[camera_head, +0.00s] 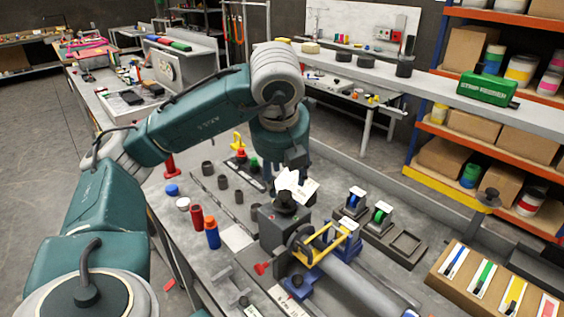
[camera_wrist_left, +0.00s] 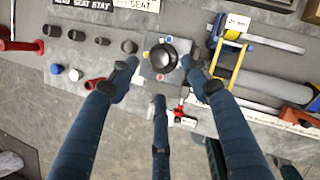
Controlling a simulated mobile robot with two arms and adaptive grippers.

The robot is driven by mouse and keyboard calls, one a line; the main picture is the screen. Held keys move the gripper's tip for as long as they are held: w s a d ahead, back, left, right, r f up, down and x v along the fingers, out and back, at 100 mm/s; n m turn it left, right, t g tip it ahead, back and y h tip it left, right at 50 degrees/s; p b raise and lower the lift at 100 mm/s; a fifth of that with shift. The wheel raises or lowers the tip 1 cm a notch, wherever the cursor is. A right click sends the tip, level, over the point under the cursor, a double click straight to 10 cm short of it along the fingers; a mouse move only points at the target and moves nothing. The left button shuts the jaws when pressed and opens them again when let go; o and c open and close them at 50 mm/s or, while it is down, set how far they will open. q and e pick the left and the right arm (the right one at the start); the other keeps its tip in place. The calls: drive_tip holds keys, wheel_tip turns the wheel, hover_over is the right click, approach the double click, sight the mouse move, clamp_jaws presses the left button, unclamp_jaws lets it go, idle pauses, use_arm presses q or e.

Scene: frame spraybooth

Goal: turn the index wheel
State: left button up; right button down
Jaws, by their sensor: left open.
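The index wheel appears to be the black round knob (camera_wrist_left: 161,57) on a grey square plate (camera_wrist_left: 146,72) with small coloured dots. In the head view the knob (camera_head: 286,201) sits on top of a dark grey block (camera_head: 274,224). My left gripper (camera_wrist_left: 160,72) is open, with its fingers spread on the left, right and near sides of the knob in the wrist view. Whether any finger touches it I cannot tell. In the head view my left gripper (camera_head: 285,175) hangs above the knob, its fingers partly hidden by the wrist. My right gripper is not in view.
A yellow-handled frame (camera_head: 322,244) and a grey tube (camera_head: 365,290) lie close to the block's right. Red (camera_head: 197,217) and blue (camera_head: 212,234) bottles stand to its left, with several dark cups behind them. Two small stands (camera_head: 379,214) sit to the right.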

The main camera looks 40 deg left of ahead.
use_arm(q)
drive_tip(key=shift+v, duration=2.65)
drive_tip(key=shift+a, duration=0.15)
drive_tip(key=m+g+h+b, duration=0.15)
drive_tip(key=m+h, duration=0.45)
drive_tip(key=m, duration=1.2)
approach(283, 193)
drive_tip(key=shift+t, duration=0.35)
drive_tip(key=x, duration=0.8)
drive_tip(key=shift+s+f, duration=0.2)
drive_tip(key=shift+s, duration=0.05)
drive_tip(key=shift+c, duration=0.5)
drive_tip(key=c, duration=1.1)
